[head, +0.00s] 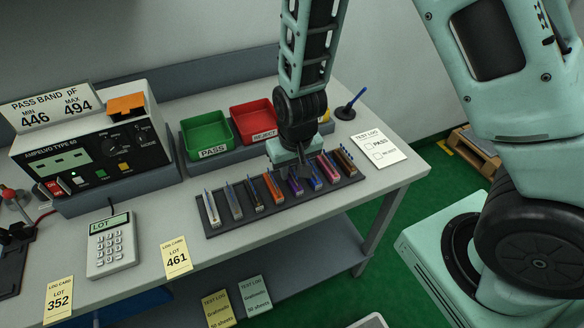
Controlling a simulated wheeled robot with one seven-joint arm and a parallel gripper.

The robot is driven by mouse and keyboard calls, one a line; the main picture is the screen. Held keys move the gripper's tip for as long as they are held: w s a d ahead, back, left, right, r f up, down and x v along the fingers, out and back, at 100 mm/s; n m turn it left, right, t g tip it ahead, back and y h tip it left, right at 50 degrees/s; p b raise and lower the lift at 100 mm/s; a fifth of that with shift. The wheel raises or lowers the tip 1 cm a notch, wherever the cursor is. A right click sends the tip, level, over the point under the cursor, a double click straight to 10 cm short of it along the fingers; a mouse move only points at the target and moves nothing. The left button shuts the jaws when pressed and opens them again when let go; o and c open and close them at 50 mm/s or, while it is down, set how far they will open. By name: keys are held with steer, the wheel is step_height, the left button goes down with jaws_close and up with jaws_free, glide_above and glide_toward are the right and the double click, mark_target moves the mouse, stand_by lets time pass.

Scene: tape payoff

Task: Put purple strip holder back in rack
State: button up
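The dark rack (216,231) lies near the bench's right front edge and bears a row of several strip holders in different colours. A purple strip holder (296,187) shows in the row, between an orange one (272,188) and a blue-violet one (314,182). My gripper (293,173) points down over the back of the rack at the purple holder. Its fingertips are small and partly hidden among the holders, so I cannot tell whether they are open or touch the purple holder. The holder's far end is hidden by my gripper.
A green PASS bin (207,134) and a red REJECT bin (254,120) stand behind the rack. A test log card (379,147) and a blue pen in a stand (346,112) lie to the right. The meter (92,150) and keypad (112,245) stand left.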

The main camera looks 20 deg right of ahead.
mark_target(295, 184)
step_height(295, 184, up, 12)
steer(key=s, duration=0.2)
steer(key=s+a+r+n+g, duration=0.1)
steer(key=s+a+r+n, duration=0.2)
steer(key=s, duration=0.6)
steer(key=s+a+r+n, duration=0.3)
steer(key=s+r+n, duration=0.1)
steer(key=s, duration=0.5)
steer(key=shift+a+r+n+g+y+p, duration=0.15)
steer(key=shift+n+g+y+p, duration=0.15)
steer(key=shift+n+g, duration=0.1)
steer(key=shift+a, duration=0.1)
